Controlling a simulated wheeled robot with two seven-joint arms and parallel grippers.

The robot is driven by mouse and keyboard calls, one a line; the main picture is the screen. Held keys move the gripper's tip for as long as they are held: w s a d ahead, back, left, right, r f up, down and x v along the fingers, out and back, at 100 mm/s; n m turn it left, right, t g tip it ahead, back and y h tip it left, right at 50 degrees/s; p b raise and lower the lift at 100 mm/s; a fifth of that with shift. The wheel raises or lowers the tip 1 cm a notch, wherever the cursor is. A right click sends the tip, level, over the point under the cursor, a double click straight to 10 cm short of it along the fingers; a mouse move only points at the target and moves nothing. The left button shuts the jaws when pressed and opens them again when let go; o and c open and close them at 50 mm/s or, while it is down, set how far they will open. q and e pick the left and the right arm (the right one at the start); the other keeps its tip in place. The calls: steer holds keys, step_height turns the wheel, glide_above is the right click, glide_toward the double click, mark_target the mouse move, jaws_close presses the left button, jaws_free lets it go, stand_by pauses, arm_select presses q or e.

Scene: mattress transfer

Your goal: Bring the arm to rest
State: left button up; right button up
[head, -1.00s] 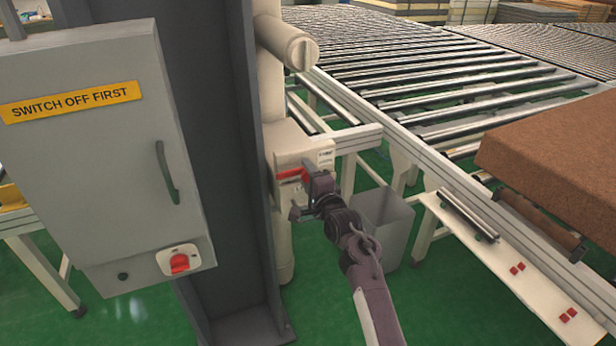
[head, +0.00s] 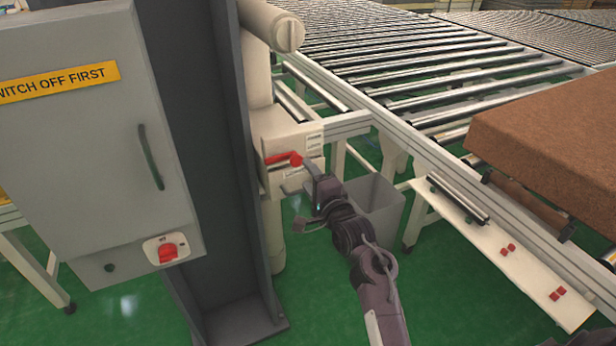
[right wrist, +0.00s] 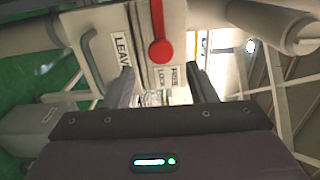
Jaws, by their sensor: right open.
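My right gripper (head: 306,196) is in front of and a little below the beige box (head: 284,143) on the post, near the middle of the head view. The red lever (head: 284,159) on that box lies roughly level and is clear of the fingers in the head view. In the right wrist view my right gripper's fingers (right wrist: 160,88) are spread apart, with nothing held between them. The red lever also shows there (right wrist: 160,35), beyond the fingers. My left gripper is not in view.
A grey bin (head: 375,205) stands on the green floor behind my right arm. The roller conveyor (head: 430,80) runs behind, with a brown mattress (head: 560,125) at the right. A grey cabinet (head: 90,130) with a red switch (head: 168,253) and a dark column (head: 205,150) fill the left.

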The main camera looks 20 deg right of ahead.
steer(key=s+a+f+n+g+y, duration=0.1)
steer(key=s+a+f+n+g, duration=0.15)
steer(key=f, duration=0.95)
steer(key=s+a+f+n+g, duration=0.2)
steer(key=a+f+n+g, duration=0.1)
steer(key=f, duration=0.9)
steer(key=s+a+f+n+g, duration=0.1)
steer(key=s+f+n+g, duration=0.1)
steer(key=s+f, duration=0.45)
steer(key=s+a+f+n+g, duration=0.1)
steer(key=s+f+n+g, duration=0.15)
steer(key=f, duration=0.75)
steer(key=s+f+n+g, duration=0.35)
steer(key=s+f, duration=0.85)
steer(key=s, duration=0.4)
steer(key=s+d+f+n+g, duration=0.1)
steer(key=s+d+f+n, duration=0.1)
steer(key=s, duration=0.9)
steer(key=s+d+f+n+g+h, duration=0.1)
steer(key=s+d+f+n+g, duration=0.1)
steer(key=s+f, duration=0.4)
steer(key=s+d+n, duration=0.1)
steer(key=s+n, duration=0.1)
steer(key=s, duration=0.3)
steer(key=shift+s+n+h, duration=0.3)
steer(key=shift+n, duration=0.05)
steer(key=shift+a+g, duration=0.1)
steer(key=shift+g, duration=0.15)
